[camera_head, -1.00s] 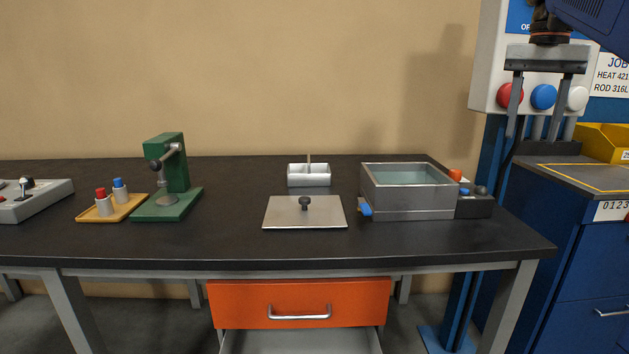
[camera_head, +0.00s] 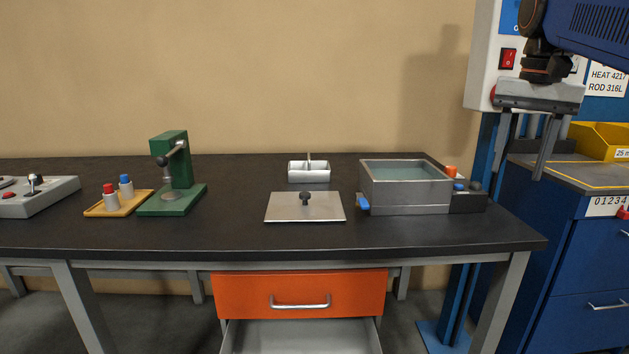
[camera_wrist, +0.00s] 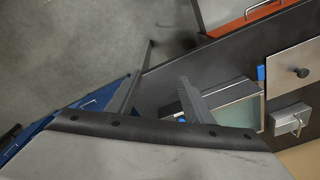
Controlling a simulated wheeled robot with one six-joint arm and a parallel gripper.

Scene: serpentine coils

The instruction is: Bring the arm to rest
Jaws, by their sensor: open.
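My gripper (camera_head: 519,166) hangs at the upper right of the head view, fingers pointing down, in front of the white and blue control panel. Its two fingers are apart and nothing shows between them. In the wrist view my gripper (camera_wrist: 160,77) is also open and empty, with the floor and the dark bench edge beyond it. The fingers appear clear of the bench and of the blue cabinet; the exact gap cannot be told.
A blue cabinet (camera_head: 575,255) and yellow bin (camera_head: 597,140) are at right.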

